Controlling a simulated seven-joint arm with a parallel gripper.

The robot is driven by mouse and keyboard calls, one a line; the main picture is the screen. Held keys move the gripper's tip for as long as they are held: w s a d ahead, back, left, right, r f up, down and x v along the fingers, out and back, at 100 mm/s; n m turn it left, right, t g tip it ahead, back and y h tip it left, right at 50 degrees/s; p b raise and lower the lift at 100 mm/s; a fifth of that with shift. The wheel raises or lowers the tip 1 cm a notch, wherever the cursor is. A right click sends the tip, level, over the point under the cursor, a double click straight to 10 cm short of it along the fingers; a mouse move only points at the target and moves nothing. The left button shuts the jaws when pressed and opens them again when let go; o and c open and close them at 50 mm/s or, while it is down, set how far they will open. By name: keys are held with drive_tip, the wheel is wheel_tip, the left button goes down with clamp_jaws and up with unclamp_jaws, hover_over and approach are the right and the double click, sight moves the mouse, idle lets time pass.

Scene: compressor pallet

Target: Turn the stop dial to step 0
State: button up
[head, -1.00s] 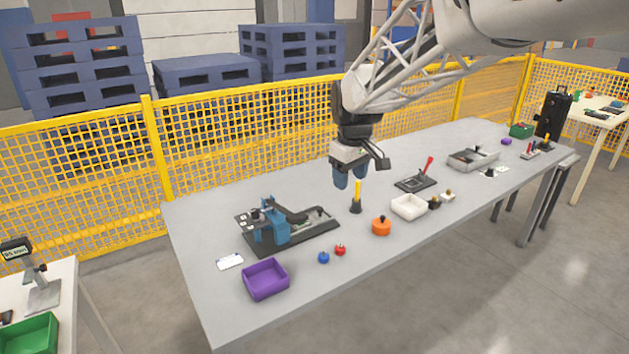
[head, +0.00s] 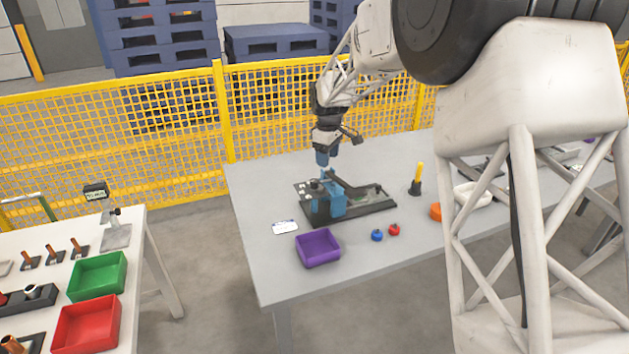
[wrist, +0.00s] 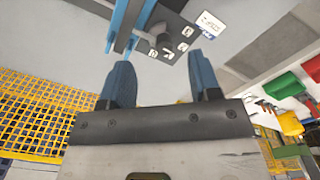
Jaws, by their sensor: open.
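The stop dial (head: 316,187) looks like a small dark knob at the back left of a black-and-blue fixture (head: 378,205) on the grey table. In the wrist view the dark knob (wrist: 160,38) is ringed by small white number tags, too small to read surely; which step it points to I cannot tell. My gripper (head: 323,163) is above and slightly behind the fixture, apart from the dial. In the wrist view its two blue fingers (wrist: 160,75) are spread with nothing between them, and the knob lies just beyond the gap.
A blue upright block (head: 330,203) and dark lever arm (head: 352,188) stand beside the dial. A yellow-handled tool (head: 418,178) stands to the right. Yellow fence (head: 190,150) runs behind.

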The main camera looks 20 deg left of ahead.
drive_tip(key=n, duration=0.1)
hover_over(314, 180)
wheel_tip(314, 180, down, 3)
drive_tip(key=shift+r, duration=0.1)
drive_tip(key=shift+f, duration=0.2)
drive_tip(key=shift+f, duration=3.75)
drive_tip(key=shift+c, duration=0.3)
drive_tip(key=c, duration=0.9)
drive_tip(key=shift+o, duration=0.2)
